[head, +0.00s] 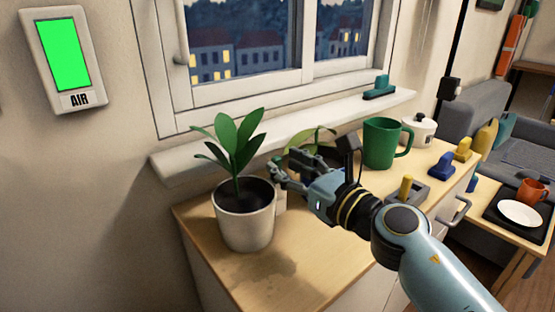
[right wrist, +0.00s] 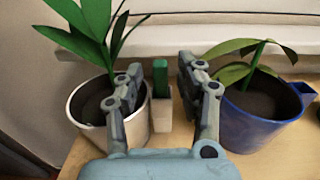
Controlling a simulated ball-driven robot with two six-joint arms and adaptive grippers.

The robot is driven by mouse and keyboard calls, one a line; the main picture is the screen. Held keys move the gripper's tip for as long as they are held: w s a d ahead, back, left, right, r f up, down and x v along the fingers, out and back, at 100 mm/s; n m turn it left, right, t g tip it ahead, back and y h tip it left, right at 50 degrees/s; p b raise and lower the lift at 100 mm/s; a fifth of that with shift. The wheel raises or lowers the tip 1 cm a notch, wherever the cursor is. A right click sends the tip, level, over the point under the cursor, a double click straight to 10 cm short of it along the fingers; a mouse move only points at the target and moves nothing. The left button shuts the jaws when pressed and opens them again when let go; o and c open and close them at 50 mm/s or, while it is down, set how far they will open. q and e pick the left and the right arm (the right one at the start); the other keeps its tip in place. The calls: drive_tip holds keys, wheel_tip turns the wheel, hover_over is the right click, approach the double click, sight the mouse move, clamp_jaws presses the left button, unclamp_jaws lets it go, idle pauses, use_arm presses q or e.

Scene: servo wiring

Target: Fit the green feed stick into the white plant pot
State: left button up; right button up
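The green feed stick (right wrist: 160,72) stands upright in a small pale holder (right wrist: 161,112), seen in the right wrist view between the two pots. My right gripper (right wrist: 158,66) is open, with one finger on each side of the stick and a gap to both. In the head view my right gripper (head: 281,174) is just right of the white plant pot (head: 246,224) and hides most of the stick and holder. The white pot holds dark soil and a leafy green plant (head: 237,150); it also shows at left in the right wrist view (right wrist: 132,125). My left gripper is not in view.
A blue pot (right wrist: 262,124) with a drooping plant stands right of the holder. The window sill (head: 190,165) runs behind. A green mug (head: 380,145), a white lidded pot (head: 420,130) and a yellow-handled block (head: 462,151) stand farther right. The counter front (head: 285,275) is clear.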

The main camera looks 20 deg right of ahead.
drive_tip(key=v, duration=0.8)
drive_tip(key=shift+s, duration=0.25)
drive_tip(key=shift+r, duration=0.1)
